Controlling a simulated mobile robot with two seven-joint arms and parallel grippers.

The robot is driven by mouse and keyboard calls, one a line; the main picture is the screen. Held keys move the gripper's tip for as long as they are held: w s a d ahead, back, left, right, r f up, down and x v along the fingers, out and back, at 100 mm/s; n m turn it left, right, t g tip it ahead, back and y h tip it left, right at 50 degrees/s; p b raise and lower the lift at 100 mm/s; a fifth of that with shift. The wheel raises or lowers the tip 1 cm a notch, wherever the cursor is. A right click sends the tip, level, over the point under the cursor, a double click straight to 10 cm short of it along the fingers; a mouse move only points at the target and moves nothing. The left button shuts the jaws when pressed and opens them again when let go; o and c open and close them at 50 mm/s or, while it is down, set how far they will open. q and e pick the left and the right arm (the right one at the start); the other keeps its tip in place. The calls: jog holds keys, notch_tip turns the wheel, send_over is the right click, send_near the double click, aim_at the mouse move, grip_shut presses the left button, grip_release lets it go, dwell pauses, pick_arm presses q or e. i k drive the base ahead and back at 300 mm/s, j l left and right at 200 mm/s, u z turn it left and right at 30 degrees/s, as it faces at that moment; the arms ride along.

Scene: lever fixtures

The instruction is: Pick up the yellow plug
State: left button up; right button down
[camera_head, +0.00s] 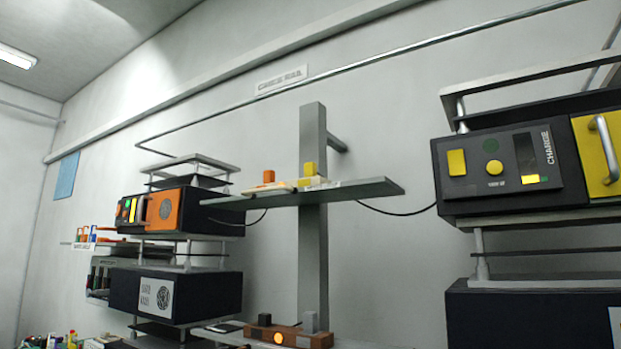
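A small yellow block that looks like the yellow plug (310,169) stands upright on a yellow base (314,181) on the grey shelf (375,188) in the middle of the head view. An orange plug (268,176) stands to its left on a pale base (270,187). Neither of my grippers shows in this view, and nothing is seen touching the yellow plug.
A grey post (313,240) rises behind the shelf. An orange-faced unit (165,211) is at left and a black charge unit (500,165) at right. A brown block (287,335) with dark and grey plugs sits below. Open air surrounds the shelf's front edge.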

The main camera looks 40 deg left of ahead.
aim_at(310, 168)
jog(key=i+j+u, duration=0.1)
jog(key=i+u, duration=0.2)
jog(key=i, duration=0.75)
